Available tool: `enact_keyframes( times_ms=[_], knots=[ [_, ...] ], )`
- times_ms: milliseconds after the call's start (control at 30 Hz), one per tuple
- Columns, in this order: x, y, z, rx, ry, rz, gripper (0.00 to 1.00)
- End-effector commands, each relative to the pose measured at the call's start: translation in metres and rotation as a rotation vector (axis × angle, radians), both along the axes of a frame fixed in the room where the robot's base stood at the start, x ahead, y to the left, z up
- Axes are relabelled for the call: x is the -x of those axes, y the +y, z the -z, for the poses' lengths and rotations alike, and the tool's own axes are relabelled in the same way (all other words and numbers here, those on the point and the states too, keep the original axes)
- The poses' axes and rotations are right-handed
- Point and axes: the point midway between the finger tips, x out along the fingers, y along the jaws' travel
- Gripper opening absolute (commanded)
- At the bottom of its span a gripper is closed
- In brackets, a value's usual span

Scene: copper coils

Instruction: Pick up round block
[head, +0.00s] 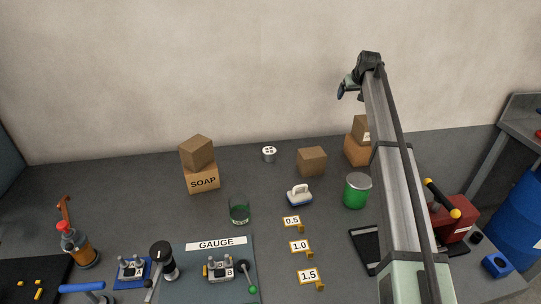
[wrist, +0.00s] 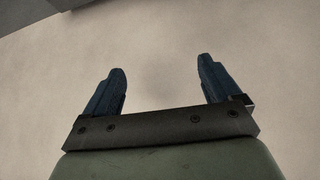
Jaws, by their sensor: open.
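A short round block (head: 269,154), pale grey with dark holes in its top, stands upright near the back of the table, close to the wall. My gripper (head: 344,91) is raised high, to the right of the round block and well apart from it. In the wrist view the two dark blue fingers of my gripper (wrist: 162,82) are spread wide, with nothing between them. Only bare wall shows beyond the fingers; the round block is not in the wrist view.
A cardboard box (head: 312,161) stands right of the round block, and stacked boxes (head: 202,180) marked SOAP stand left. The table around the round block is clear.

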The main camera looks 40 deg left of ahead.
Motion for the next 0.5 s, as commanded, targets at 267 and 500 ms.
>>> enact_keyframes(
  times_ms=[267, 500],
  knots=[
    [0.139, 0.117, 0.035, 0.273, 0.161, -0.381, 0.91],
    [0.244, 0.174, 0.051, 0.457, 0.277, -0.66, 0.91]
  ],
)
